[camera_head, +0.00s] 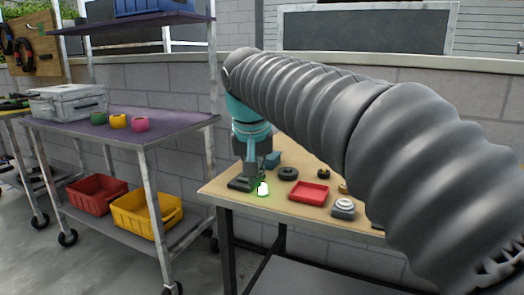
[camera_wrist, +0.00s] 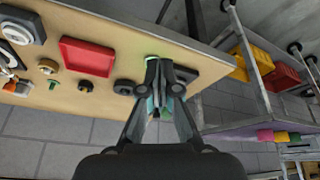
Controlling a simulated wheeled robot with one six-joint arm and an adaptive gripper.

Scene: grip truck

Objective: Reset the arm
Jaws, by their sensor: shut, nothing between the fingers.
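My gripper (camera_head: 252,170) hangs below my teal wrist over the left end of the wooden table (camera_head: 225,191). In the wrist view, its two dark fingers (camera_wrist: 164,70) come together with nothing between them. A small green-glowing item (camera_head: 262,189) is close by the fingertips in the head view; it is mostly hidden behind the fingers in the wrist view. A flat black item (camera_head: 238,184) lies beside it. Whether the fingertips touch either one, I cannot tell.
The table also holds a black ring (camera_head: 288,173), a red tray (camera_head: 309,194), a blue block (camera_head: 273,158) and a grey device (camera_head: 343,208). Left stands a cart (camera_head: 150,135) with coloured rolls, a grey case (camera_head: 67,101), and red and yellow bins below. A block wall stands behind.

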